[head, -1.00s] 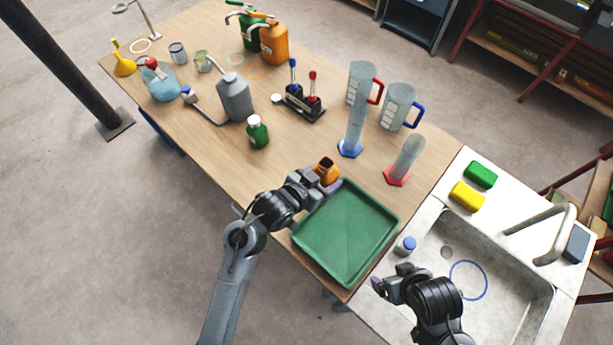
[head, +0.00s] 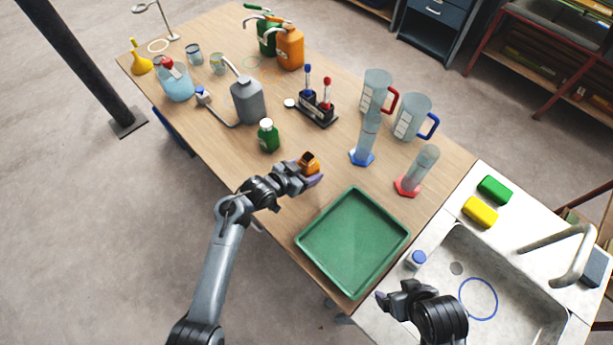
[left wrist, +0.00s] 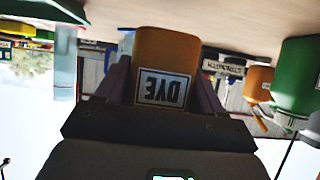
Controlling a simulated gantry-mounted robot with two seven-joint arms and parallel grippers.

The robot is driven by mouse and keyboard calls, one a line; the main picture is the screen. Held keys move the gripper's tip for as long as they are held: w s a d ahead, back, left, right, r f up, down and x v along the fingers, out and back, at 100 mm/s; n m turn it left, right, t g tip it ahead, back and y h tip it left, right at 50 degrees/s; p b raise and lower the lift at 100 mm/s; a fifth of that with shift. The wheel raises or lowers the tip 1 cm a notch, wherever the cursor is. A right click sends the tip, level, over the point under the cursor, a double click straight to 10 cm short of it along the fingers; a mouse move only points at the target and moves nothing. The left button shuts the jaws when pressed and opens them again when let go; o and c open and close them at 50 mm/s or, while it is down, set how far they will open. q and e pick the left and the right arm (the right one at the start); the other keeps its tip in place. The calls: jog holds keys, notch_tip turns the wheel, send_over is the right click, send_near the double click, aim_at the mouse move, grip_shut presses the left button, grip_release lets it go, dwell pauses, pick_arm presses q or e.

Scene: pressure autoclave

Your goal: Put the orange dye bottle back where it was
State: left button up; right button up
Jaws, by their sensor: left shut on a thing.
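The orange dye bottle (head: 309,162) is held in my left gripper (head: 315,178), above the wooden table between the green bottle and the green tray. In the left wrist view the orange dye bottle (left wrist: 166,55) sits between the two fingers of the left gripper (left wrist: 160,88), and its DYE label appears upside down. My left gripper is shut on it. My right gripper (head: 384,299) is beside the sink, near a small blue-capped bottle; its jaw opening is unclear.
A green-bodied bottle (head: 268,136) with a white cap and a grey wash bottle (head: 247,101) stand left of the held bottle. The green tray (head: 352,290) is empty. Measuring cylinders, jugs (head: 413,117) and a pen rack (head: 317,110) stand behind. Bare table lies around the held bottle.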

pick_arm(q)
notch_tip(320, 180, down, 3)
jog(key=shift+f, duration=0.3)
jog(key=shift+f, duration=0.1)
jog(key=o, duration=1.3)
jog(key=shift+c, duration=0.2)
